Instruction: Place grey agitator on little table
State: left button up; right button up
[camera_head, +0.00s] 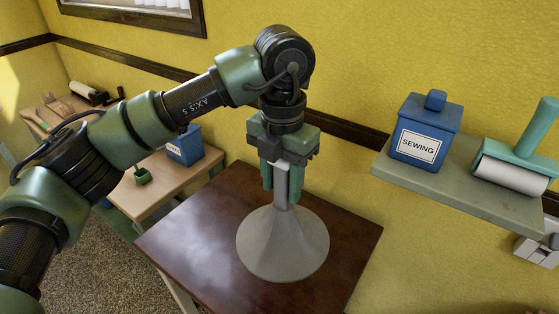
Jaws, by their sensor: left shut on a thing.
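The grey agitator (283,245) is upright, with a wide cone-shaped base and a narrow post. My left gripper (282,185) points straight down and is shut on the top of the post, with its green fingers on either side. The agitator's base appears over the middle of the little table (190,232), which has a dark brown glossy top. I cannot tell for sure whether the base touches the tabletop. My right gripper is not in view.
A wall shelf (465,200) at the right holds a blue sewing box (425,135) and a green-handled roller (515,165). A lighter wooden table (150,200) behind at the left holds another blue box (185,146) and a small green item (142,175). The yellow wall is close behind.

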aim_at(282, 223)
pick_arm(q)
notch_tip(282, 223, down, 12)
jog(key=p, duration=0.3)
jog(key=shift+r, duration=0.1)
jog(key=o, duration=1.3)
jog(key=shift+s, duration=0.1)
jog(key=shift+r, duration=0.2)
notch_tip(282, 223, up, 10)
jog(key=b, duration=0.4)
jog(key=shift+r, duration=0.75)
